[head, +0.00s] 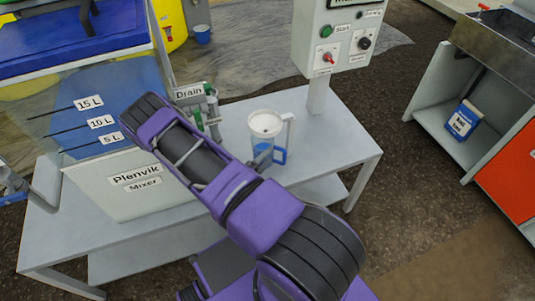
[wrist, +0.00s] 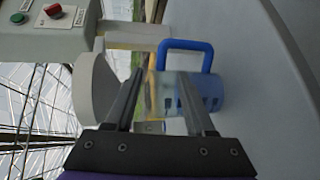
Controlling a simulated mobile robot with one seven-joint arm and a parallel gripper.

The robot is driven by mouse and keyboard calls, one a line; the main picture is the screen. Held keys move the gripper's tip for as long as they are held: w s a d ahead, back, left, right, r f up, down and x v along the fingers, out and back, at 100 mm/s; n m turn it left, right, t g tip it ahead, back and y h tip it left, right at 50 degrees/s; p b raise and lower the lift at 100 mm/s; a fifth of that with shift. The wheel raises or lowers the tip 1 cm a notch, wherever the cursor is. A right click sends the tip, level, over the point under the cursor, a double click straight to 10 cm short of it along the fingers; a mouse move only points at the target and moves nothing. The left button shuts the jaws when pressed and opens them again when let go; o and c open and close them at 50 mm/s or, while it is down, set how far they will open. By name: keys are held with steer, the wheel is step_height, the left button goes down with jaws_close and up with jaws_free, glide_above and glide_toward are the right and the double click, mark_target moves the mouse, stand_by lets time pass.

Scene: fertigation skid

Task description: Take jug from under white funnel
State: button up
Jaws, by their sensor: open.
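The clear jug (head: 264,147) with a blue handle (head: 280,156) stands on the grey table, under the white funnel (head: 265,123). In the wrist view the picture is turned sideways: the jug (wrist: 212,93) lies to the right of the funnel (wrist: 96,85), its blue handle (wrist: 187,44) at the top. My gripper (wrist: 161,75) is open, its fingers pointing towards the jug; one finger overlaps the jug, the other lies near the gap by the funnel. I cannot tell whether they touch.
The mixer tank (head: 110,165) stands left of the jug, with the Drain valve (head: 205,110) beside it. A control box (head: 340,40) on a post stands behind right. The table (head: 330,160) is clear to the jug's right.

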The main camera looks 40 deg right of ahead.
mark_target(277, 148)
steer(key=x, duration=0.7)
steer(key=shift+d+f, duration=0.1)
jaws_close()
stand_by(1.3)
